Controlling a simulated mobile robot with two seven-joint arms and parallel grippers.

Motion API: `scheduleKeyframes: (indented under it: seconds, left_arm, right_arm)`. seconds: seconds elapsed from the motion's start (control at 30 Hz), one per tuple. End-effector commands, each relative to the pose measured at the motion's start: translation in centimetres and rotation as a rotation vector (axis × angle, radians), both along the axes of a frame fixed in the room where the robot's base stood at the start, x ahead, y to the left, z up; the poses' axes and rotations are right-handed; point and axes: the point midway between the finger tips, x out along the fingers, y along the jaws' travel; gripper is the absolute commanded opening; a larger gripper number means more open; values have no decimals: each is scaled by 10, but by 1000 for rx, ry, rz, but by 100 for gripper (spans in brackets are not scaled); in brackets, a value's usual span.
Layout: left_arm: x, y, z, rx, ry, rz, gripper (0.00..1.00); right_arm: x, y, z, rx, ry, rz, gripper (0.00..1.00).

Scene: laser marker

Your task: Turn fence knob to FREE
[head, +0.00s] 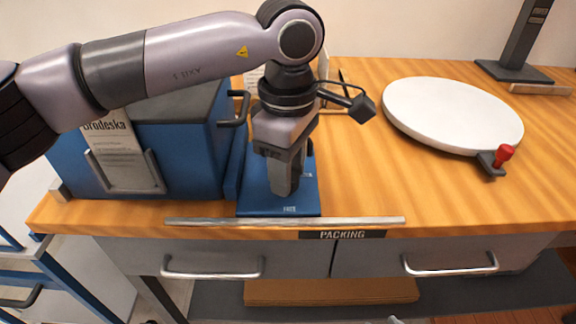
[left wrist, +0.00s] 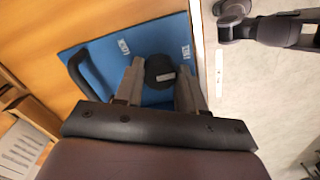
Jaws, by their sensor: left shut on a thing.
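The fence knob (left wrist: 160,70) is a dark round knob with a small pale mark, on a blue plate (head: 250,208) near the table's front edge. The blue plate also shows in the left wrist view (left wrist: 95,50). A white FREE label (head: 289,209) is on its front part, and a second label (head: 306,175) sits further back, too small to read. My left gripper (head: 285,188) points down over the plate. It is shut on the knob, with one finger on each side, and hides the knob in the head view. My right gripper is not in view.
A blue machine (head: 190,150) with a paper sheet stands left of the plate. A thin metal bar (head: 360,220) runs along the front edge above the PACKING drawers (head: 342,234). A white turntable (head: 450,112) with a red knob (head: 505,153) is at right. Table between is clear.

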Motion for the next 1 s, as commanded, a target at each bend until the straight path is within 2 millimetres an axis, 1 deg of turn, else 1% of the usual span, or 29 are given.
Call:
scheduleKeyframes:
  seconds: [0.37,0.4,0.47,0.77,0.87,1.0]
  left_arm:
    - [0,0,1,-2,-2,-7,9]
    - [0,0,1,-2,-2,-7,46]
    - [0,0,1,-2,-2,-6,65]
    - [0,0,1,0,-1,-5,65]
    - [0,0,9,-1,-3,-5,65]
    - [1,-1,32,-2,-4,-4,65]
  right_arm:
    - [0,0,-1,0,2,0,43]
    - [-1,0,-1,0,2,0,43]
    - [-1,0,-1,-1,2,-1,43]
    - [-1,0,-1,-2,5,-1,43]
    - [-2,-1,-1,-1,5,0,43]
    - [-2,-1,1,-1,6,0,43]
